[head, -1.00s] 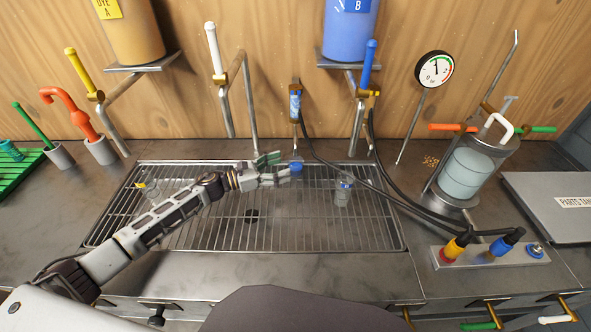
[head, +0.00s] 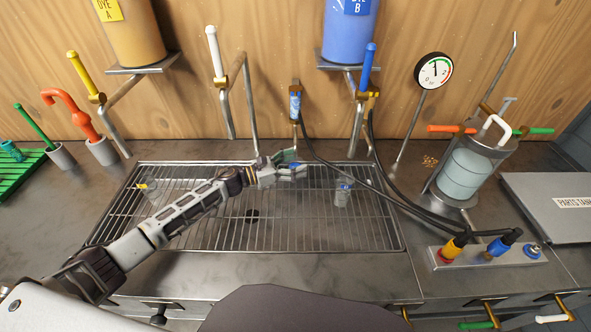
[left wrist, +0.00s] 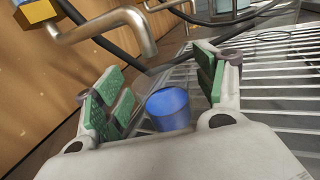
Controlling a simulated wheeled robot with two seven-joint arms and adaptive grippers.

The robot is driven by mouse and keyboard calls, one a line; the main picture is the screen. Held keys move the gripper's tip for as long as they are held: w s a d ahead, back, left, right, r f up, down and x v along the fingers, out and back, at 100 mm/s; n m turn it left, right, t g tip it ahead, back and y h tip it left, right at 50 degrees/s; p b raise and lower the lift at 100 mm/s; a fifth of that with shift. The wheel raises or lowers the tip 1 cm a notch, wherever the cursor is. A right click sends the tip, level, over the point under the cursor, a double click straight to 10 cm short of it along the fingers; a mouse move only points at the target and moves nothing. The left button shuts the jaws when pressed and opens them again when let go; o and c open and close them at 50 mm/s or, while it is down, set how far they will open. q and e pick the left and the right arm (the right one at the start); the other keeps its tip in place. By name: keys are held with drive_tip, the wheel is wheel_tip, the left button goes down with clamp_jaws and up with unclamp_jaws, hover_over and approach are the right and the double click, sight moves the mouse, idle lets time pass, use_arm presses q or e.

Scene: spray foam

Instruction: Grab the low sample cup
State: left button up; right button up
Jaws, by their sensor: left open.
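A small blue cup (left wrist: 168,108) stands between the two green-padded fingers of my left gripper (left wrist: 162,95) in the left wrist view. Gaps show between the cup and the pads on both sides. Its lower part is hidden by the gripper body. In the head view my left gripper (head: 290,168) is over the back middle of the metal grate, and the fingers hide most of the blue cup. My left gripper is open. My right gripper is not in view.
A clear cup with a blue mark (head: 342,192) stands right on the grate (head: 300,235), and a clear cup with a yellow mark (head: 150,190) at its left. The grate's front is free.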

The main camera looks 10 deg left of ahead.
use_arm(q)
drive_tip(key=shift+c, duration=0.4)
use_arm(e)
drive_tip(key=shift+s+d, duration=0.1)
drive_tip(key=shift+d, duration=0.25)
use_arm(q)
drive_tip(key=c, duration=1.1)
drive_tip(key=shift+c, duration=0.2)
drive_tip(key=shift+r, duration=0.3)
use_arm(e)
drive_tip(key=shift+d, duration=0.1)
